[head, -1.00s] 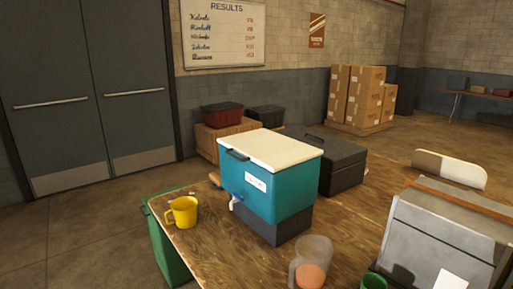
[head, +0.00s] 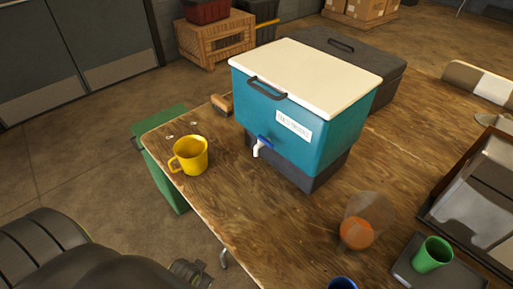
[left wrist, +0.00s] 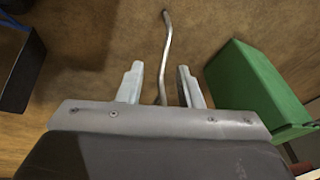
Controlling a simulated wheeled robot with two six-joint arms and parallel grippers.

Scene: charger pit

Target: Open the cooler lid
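The cooler (head: 300,130) is a teal box on a dark grey base (head: 305,165), standing on the wooden table. Its cream lid (head: 308,75) is shut, and a dark handle (head: 268,92) sits at the lid's near left edge. A white and blue spigot (head: 262,147) and a white label are on its front. My left arm shows at the lower left of the head view, low and apart from the cooler. In the left wrist view my left gripper (left wrist: 161,85) has its fingers apart with nothing held. The cooler is not seen there. My right gripper is not in view.
On the table (head: 210,205) are a yellow mug (head: 190,155), a clear pitcher with orange contents (head: 358,232), and a green cup (head: 433,254). A dark case (head: 345,60) stands behind the cooler. A green bin (head: 165,170) stands by the table's left edge and shows in the left wrist view (left wrist: 255,85).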

